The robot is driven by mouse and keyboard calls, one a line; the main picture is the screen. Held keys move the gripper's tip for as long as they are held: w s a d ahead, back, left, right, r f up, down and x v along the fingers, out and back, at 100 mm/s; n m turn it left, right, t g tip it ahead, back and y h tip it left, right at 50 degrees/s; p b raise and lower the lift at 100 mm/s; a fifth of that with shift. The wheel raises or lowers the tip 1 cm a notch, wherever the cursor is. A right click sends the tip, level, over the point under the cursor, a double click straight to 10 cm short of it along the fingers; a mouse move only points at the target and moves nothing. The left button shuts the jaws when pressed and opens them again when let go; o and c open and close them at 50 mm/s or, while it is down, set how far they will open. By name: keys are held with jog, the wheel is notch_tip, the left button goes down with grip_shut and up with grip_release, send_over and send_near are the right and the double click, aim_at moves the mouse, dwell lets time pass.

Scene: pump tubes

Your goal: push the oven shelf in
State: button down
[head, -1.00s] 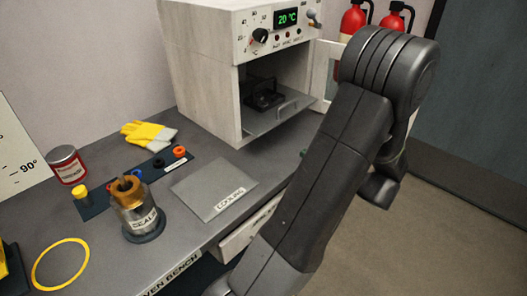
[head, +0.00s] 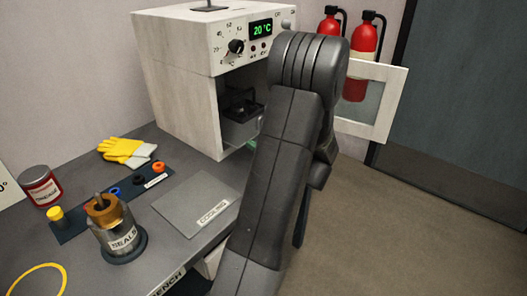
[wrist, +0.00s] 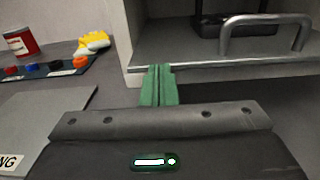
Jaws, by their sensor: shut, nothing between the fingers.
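The oven (head: 180,85) stands on the bench with its front open. Its grey shelf (head: 236,131) bears a dark metal part (head: 243,106); my arm hides the shelf's right part. In the wrist view the shelf's front edge (wrist: 225,69) runs across the picture, with its bar handle (wrist: 264,20) at the right. My gripper (wrist: 159,68) has green fingers shut together and empty. Their tips meet the left end of the shelf edge in the picture; I cannot tell whether they touch it. In the head view only a green bit of the gripper (head: 252,144) shows.
The open oven door (head: 385,105) stands out to the right, near fire extinguishers (head: 360,50). The floor at right is clear.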

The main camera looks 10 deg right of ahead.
aim_at(236, 137)
jog(key=shift+w+a, duration=0.15)
jog(key=shift+w, duration=0.05)
jog(key=x, duration=0.7)
jog(key=shift+w+a, duration=0.3)
jog(key=shift+w, duration=0.15)
jog(key=shift+r, duration=0.1)
jog(key=shift+s, duration=0.25)
jog(key=v, duration=1.4)
jog(key=shift+w+p, duration=0.1)
jog(key=shift+p, duration=0.25)
